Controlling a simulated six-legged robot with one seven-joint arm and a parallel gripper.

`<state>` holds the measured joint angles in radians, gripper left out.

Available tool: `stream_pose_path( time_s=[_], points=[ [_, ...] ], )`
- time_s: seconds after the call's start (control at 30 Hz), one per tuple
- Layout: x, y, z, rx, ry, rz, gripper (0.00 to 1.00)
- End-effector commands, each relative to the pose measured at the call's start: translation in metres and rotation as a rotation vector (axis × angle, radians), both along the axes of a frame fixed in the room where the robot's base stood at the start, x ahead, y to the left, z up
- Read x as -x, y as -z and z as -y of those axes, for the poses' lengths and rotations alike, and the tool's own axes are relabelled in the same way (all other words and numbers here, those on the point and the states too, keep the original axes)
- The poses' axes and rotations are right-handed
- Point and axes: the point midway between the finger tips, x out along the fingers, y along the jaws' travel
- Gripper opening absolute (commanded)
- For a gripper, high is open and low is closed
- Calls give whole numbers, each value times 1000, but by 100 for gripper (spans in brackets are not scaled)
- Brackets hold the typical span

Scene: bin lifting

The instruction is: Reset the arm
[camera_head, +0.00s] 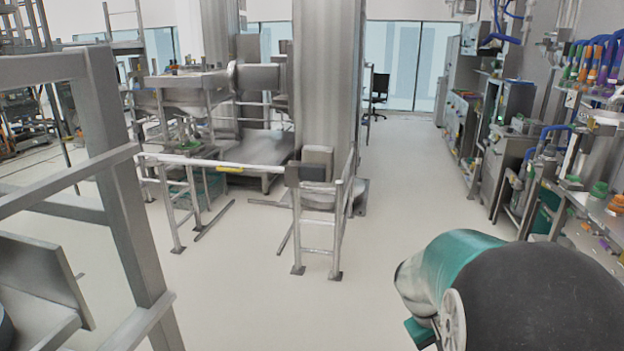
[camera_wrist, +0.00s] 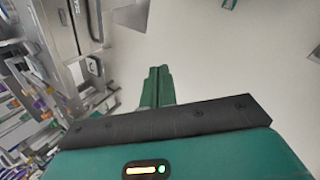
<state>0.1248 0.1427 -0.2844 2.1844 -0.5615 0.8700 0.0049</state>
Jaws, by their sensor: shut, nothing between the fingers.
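My gripper (camera_wrist: 156,88) shows in the wrist view, with its two green fingers together and nothing between them. Pale floor lies beyond the fingertips. In the head view, part of my green and black arm fills the lower right corner, and the gripper itself cannot be made out there. No bin can be made out in either view.
A metal frame (camera_head: 110,165) stands close at the left. A railing (camera_head: 330,225) surrounds a large steel column (camera_head: 325,80) ahead. Benches with equipment (camera_head: 590,190) line the right wall. Clear floor (camera_head: 415,180) runs between them towards a dark chair (camera_head: 379,88).

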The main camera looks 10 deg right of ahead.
Motion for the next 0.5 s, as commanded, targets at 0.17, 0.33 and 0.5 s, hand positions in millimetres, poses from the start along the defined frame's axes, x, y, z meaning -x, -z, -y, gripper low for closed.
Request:
stream_pose_path(
  time_s=[0.17,0.33,0.5],
  points=[
    [2,-42,-58,-92,-11,161,0],
    [12,-78,-111,-179,-33,297,0],
    [31,-108,-161,-266,-65,423,0]
  ],
)
